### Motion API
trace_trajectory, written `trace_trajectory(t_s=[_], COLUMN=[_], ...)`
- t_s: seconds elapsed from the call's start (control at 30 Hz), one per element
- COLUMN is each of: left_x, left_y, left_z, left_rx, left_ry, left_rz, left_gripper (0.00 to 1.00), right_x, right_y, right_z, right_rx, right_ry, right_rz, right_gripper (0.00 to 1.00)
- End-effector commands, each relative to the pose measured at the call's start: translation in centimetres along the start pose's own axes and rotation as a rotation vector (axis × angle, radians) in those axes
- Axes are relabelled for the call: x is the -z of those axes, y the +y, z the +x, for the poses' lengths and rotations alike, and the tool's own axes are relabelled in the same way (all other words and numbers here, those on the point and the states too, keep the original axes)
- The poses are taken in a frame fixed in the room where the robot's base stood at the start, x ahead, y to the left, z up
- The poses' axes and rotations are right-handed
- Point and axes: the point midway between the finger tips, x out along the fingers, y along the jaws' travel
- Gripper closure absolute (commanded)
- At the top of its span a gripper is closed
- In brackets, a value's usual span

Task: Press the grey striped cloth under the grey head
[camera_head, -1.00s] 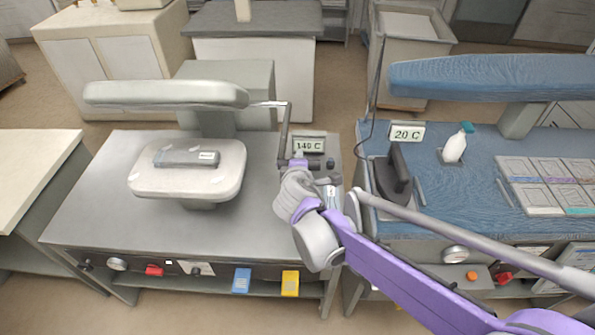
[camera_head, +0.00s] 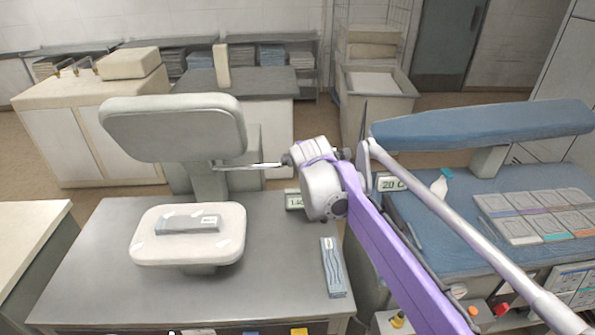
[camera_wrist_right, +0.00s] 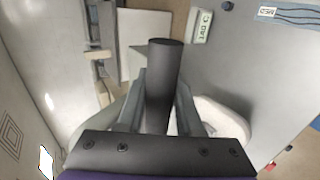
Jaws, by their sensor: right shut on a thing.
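The grey cloth (camera_head: 187,224) lies folded flat, with a white label, on the pale padded board (camera_head: 150,250). Its stripes are too small to make out. The grey head (camera_head: 172,125) is up and tilted back above the board, with a clear gap over the cloth. A metal handle bar (camera_head: 250,166) runs right from the head to my right gripper (camera_head: 289,160). In the right wrist view my right gripper (camera_wrist_right: 160,105) is shut on a dark cylindrical grip (camera_wrist_right: 165,62), the handle's end. My left gripper is out of view.
A blue-grey wavy-striped cloth (camera_head: 333,267) lies on the metal table (camera_head: 280,275). The temperature display (camera_head: 295,200) is partly hidden by my arm. At right stand a blue ironing table (camera_head: 455,225) with a blue arm board (camera_head: 480,124) and a white spray bottle (camera_head: 440,187).

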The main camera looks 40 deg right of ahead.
Motion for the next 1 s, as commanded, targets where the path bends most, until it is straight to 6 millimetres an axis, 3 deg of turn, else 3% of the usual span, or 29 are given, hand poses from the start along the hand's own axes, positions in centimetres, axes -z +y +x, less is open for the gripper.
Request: trace_trajectory(t_s=[0.5,0.53,0.7,1.0], left_x=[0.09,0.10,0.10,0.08], left_y=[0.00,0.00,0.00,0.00], left_z=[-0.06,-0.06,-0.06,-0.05], left_rx=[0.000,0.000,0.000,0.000], left_ry=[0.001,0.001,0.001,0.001], left_rz=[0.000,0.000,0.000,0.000], left_gripper=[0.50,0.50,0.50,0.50], right_x=[-0.14,-0.15,-0.17,-0.19], right_y=[0.64,0.64,0.61,0.58], right_z=[0.11,0.11,0.11,-0.05], right_rx=[-0.002,-0.002,-0.001,0.000], right_ry=[0.002,0.002,0.001,0.001], right_rz=[-0.001,-0.001,-0.001,-0.001], right_gripper=[1.00,0.64,0.36,0.36])
